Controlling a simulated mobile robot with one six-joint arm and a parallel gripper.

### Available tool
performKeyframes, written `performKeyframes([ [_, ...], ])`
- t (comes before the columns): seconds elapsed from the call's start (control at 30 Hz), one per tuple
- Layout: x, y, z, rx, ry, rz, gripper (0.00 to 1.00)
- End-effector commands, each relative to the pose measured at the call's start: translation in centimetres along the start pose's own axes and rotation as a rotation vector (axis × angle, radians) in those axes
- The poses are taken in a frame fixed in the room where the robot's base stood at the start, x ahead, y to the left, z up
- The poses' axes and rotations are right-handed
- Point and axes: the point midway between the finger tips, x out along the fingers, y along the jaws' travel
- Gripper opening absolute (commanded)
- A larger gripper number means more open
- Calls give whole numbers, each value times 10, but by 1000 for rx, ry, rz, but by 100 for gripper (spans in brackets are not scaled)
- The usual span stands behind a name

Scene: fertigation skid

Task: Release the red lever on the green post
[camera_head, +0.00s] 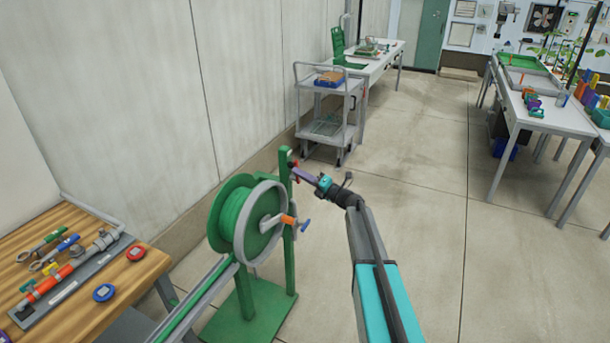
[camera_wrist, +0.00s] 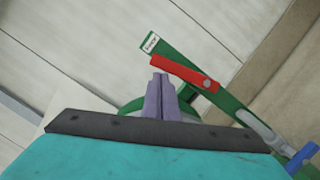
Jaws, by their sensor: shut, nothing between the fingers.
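The green post (camera_head: 289,265) stands upright on a green base beside the hose reel. It crosses the wrist view diagonally (camera_wrist: 233,108), with a small white label at its upper end. The red lever (camera_wrist: 182,72) is pinned to the post at a round grey pivot and points up-left across it in the wrist view. In the head view only a little red of it (camera_head: 291,163) shows near the post's top. My gripper (camera_head: 296,168) has purple fingers, shut and empty. Their tips (camera_wrist: 160,77) are right at the lever's free end; I cannot tell whether they touch.
A green reel (camera_head: 232,218) with a grey flange and an orange-handled crank (camera_head: 287,220) sits left of the post, below my gripper. A wooden bench (camera_head: 150,275) with tools is at left. A grey cart (camera_head: 322,115) stands behind.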

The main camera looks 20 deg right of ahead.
Motion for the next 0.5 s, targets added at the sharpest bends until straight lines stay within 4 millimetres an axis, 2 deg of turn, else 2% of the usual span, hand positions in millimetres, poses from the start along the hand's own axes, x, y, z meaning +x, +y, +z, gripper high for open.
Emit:
performKeyframes([
  [0.2, 12, 5, 6, 1, 10, 7, 0],
  [0.5, 19, 6, 9, 2, 16, 9, 0],
])
